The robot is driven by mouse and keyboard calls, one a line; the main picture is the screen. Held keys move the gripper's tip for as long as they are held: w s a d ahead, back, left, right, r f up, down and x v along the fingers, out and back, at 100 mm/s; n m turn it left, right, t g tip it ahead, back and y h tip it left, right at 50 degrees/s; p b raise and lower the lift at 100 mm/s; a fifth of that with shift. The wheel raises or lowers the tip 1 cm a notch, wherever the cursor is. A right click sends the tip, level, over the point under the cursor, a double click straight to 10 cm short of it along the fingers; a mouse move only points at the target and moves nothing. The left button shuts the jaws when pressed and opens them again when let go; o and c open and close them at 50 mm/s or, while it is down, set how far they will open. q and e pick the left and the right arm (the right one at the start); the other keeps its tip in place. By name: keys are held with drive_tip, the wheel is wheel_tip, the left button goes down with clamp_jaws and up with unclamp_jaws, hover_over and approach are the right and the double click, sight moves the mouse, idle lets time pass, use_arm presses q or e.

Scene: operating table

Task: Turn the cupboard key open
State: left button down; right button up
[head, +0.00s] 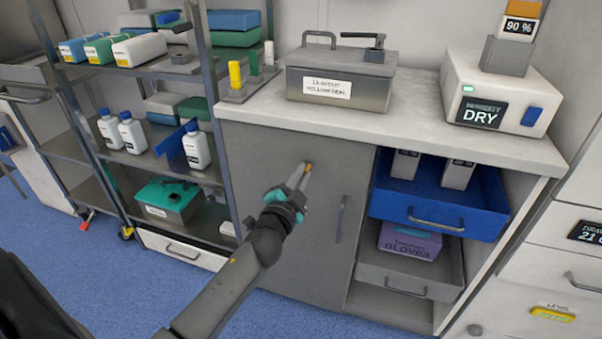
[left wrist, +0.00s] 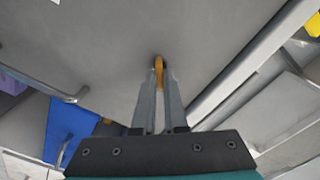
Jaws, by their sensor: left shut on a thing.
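The cupboard door (head: 270,220) is a grey panel under the white counter and appears closed, with a vertical bar handle (head: 340,218) on its right side. A small orange-yellow key (head: 308,168) sits at the upper part of the door; it also shows in the left wrist view (left wrist: 158,66). My left gripper (head: 302,174) reaches the door from the front. Its two fingers (left wrist: 158,82) are close together with the key between their tips, shut on it. The fingers hide part of the key, and the keyhole cannot be seen. My right gripper is not in view.
A blue drawer (head: 440,208) and a grey drawer (head: 410,280) stand pulled out right of the door. A shelf rack (head: 208,60) with bottles and boxes stands on the left. A grey metal box (head: 335,85) sits on the counter.

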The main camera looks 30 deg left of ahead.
use_arm(q)
drive_tip(key=m, duration=0.7)
drive_tip(key=shift+f+m+p, duration=0.1)
drive_tip(key=shift+m+p, duration=0.2)
drive_tip(key=shift+p, duration=0.1)
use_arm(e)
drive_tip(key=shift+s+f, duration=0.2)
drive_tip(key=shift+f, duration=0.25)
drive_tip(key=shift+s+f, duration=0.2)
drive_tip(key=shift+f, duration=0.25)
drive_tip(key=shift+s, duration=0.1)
use_arm(q)
drive_tip(key=c, duration=1)
unclamp_jaws()
drive_tip(key=shift+o, duration=0.2)
drive_tip(key=shift+s, duration=0.1)
